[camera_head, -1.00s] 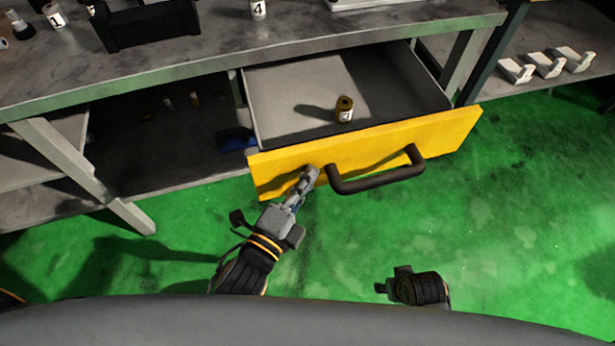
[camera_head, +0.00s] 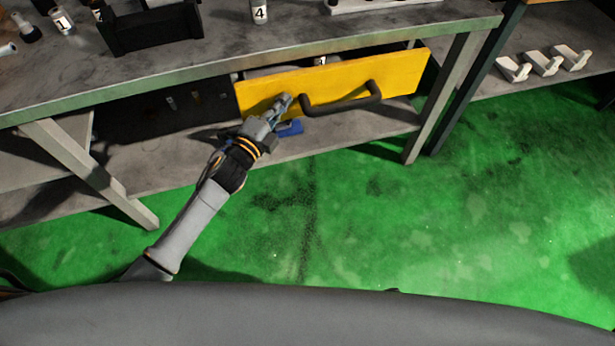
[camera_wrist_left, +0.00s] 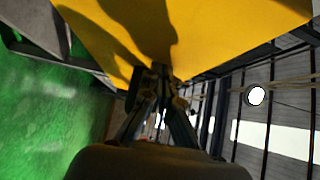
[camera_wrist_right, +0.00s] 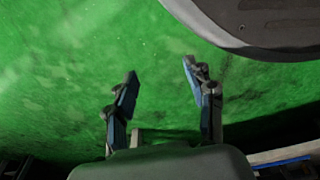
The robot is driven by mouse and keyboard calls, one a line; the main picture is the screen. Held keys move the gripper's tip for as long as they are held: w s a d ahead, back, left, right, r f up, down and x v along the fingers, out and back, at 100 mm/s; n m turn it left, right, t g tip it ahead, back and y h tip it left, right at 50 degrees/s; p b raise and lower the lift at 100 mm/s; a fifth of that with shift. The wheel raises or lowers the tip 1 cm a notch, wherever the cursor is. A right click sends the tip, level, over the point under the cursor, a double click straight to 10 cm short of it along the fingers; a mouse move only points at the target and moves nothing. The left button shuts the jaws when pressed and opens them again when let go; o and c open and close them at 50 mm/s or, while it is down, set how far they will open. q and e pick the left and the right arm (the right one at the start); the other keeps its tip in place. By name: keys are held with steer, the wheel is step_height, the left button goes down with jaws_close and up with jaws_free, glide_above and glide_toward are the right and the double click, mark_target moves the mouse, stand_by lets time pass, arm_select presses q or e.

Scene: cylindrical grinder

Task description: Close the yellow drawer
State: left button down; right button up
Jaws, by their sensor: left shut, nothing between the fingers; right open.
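The yellow drawer (camera_head: 335,82) sits under the workbench top, with only a narrow gap at its upper edge. A labelled bottle (camera_head: 321,61) shows partly in that gap. The dark bar handle (camera_head: 343,101) is on the front's right half. My left gripper (camera_head: 284,101) is shut and empty, at the front's lower left, left of the handle. In the left wrist view its fingertips (camera_wrist_left: 158,72) are at the yellow front (camera_wrist_left: 140,35) and seem to touch it. My right gripper (camera_wrist_right: 160,82) is open and empty above the green floor, seen only in the right wrist view.
The metal workbench (camera_head: 330,38) carries a black holder (camera_head: 155,30) and labelled bottles. White parts (camera_head: 543,64) sit on a shelf at right. The green floor in front is clear.

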arm_select(q)
steer(key=w, duration=0.1)
steer(key=w+a, duration=0.1)
steer(key=w, duration=0.3)
steer(key=shift+w+a+b, duration=0.1)
steer(key=shift+a+b, duration=0.2)
steer(key=shift+a, duration=0.1)
steer(key=shift+w+a+r, duration=0.1)
steer(key=shift+a+r, duration=0.05)
arm_select(e)
steer(key=shift+w+a+r, duration=0.15)
steer(key=shift+w+r, duration=0.7)
steer(key=shift+r, duration=0.25)
arm_select(q)
steer(key=shift+r, duration=0.1)
arm_select(e)
steer(key=shift+s, duration=0.1)
